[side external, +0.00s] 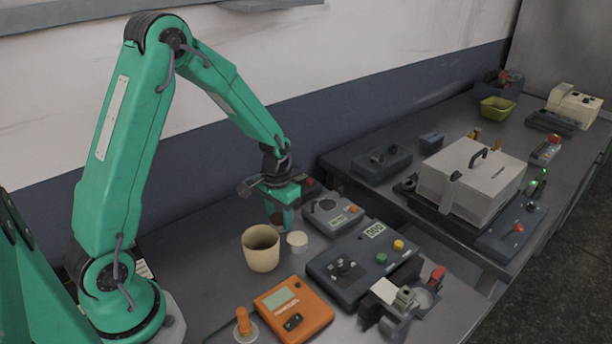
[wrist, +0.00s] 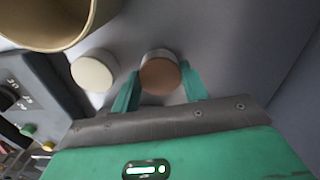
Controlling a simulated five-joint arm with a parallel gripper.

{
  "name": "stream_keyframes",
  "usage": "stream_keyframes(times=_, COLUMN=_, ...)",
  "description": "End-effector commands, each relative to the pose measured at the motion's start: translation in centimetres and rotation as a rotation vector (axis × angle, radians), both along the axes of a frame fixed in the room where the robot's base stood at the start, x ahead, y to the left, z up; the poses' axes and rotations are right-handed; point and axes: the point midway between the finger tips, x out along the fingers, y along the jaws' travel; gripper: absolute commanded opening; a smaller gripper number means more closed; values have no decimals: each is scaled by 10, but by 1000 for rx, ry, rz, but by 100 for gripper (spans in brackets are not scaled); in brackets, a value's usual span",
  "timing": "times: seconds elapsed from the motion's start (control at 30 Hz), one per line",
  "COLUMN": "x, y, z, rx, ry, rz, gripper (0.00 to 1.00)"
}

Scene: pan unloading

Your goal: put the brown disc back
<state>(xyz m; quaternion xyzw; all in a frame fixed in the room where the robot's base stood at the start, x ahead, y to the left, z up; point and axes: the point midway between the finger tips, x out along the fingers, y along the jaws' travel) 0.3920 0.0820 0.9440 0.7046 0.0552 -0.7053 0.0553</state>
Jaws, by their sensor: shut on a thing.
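The brown disc (wrist: 160,76) sits between the two green fingers of my gripper (wrist: 160,88) in the wrist view. My gripper is shut on it, with a finger on each side. A pale band shows around the disc's far edge. In the side view my gripper (side external: 283,221) points down low over the bench, behind the beige cup (side external: 261,255). The disc is small and partly hidden by the fingers there. I cannot tell whether it touches the bench. The cup also shows at the top left of the wrist view (wrist: 88,30).
A cream disc (wrist: 94,71) stands close beside my gripper, next to the cup; it shows in the side view (side external: 298,240). A grey device (side external: 330,213) and a dark control box (side external: 350,268) stand to the right. An orange meter (side external: 293,311) is in front.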

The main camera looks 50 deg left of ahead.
Motion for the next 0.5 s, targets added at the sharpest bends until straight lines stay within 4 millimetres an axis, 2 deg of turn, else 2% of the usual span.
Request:
stream_keyframes(times=0.43, x=0, y=0, z=-4, rx=0, ry=-1, rz=0, gripper=14)
stream_keyframes(times=0.47, x=0, y=0, z=-4, rx=0, ry=-1, rz=0, gripper=50)
stream_keyframes(times=0.5, x=0, y=0, z=-4, rx=0, ry=-1, rz=0, gripper=58)
